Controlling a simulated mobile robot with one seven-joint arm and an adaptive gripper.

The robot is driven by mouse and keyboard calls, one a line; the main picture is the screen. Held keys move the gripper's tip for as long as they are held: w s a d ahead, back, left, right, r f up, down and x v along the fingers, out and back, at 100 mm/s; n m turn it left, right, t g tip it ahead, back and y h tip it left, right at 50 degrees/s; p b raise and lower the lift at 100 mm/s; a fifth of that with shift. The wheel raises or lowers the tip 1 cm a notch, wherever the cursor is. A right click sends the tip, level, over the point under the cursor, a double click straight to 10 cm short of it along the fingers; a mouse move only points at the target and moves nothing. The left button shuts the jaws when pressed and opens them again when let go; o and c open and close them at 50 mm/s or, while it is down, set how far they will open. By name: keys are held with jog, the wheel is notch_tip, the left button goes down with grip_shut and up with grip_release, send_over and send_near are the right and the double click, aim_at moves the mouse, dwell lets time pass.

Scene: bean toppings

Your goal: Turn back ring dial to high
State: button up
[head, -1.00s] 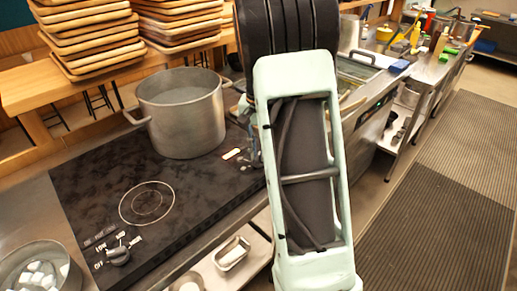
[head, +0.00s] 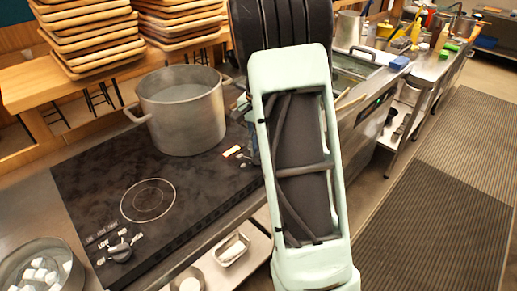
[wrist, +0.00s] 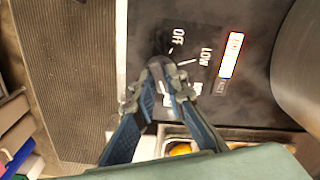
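The black cooktop (head: 95,195) has a back dial on its right side, largely hidden by my arm in the head view. In the wrist view the dark back dial (wrist: 161,42) sits beside white OFF and LOW marks. A lit red-orange indicator (wrist: 231,55) glows near it and also shows in the head view (head: 232,151). My gripper (wrist: 168,68) is at the dial, its two fingertips close together over or around it. I cannot tell whether they grip it. A large metal pot (head: 182,110) stands on the back ring.
The front dial (head: 120,252) and empty front ring (head: 148,200) are at the near left. A pan with white pieces (head: 40,268) stands at the left corner. Stacked wooden trays (head: 92,38) are behind. A striped mat (head: 430,200) covers the floor at right.

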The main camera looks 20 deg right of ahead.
jog(key=o, duration=0.4)
notch_tip(320, 180, up, 12)
jog(key=shift+r, duration=0.1)
dwell(0.4)
dwell(0.3)
